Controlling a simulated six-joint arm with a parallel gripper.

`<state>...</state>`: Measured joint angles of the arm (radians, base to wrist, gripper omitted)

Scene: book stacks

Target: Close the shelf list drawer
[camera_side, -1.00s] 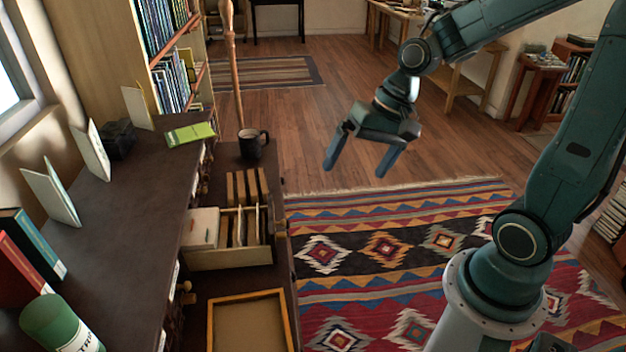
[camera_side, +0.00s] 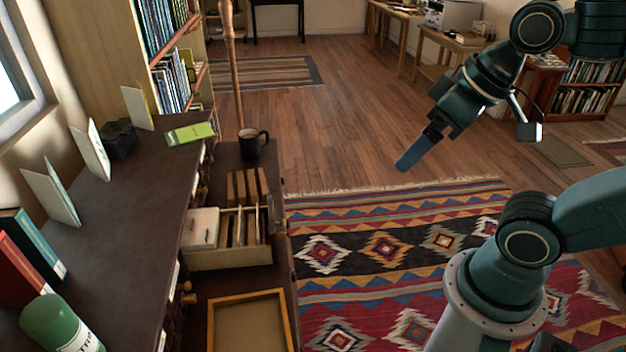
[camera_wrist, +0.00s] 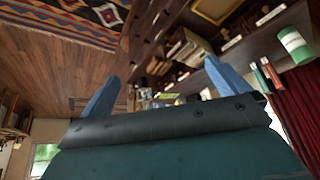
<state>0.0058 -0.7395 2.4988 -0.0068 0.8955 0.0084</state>
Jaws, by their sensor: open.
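The shelf list drawer (camera_side: 228,258) is pulled out from the dark cabinet at the left, above a lower ledge. It holds upright cards and dividers, and its pale front faces the camera side. What seems to be the same drawer shows near the top of the wrist view (camera_wrist: 186,50). My gripper (camera_side: 408,160) is in the air over the floor and rug, well to the right of the drawer and touching nothing. In the wrist view its two blue fingers (camera_wrist: 161,70) stand wide apart with nothing between them.
A dark mug (camera_side: 252,144) and a wooden-framed tray (camera_side: 213,325) sit on the ledge beside the drawer. Books, cards and a green canister (camera_side: 58,325) are on the cabinet top. The air above the rug (camera_side: 400,240) is free.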

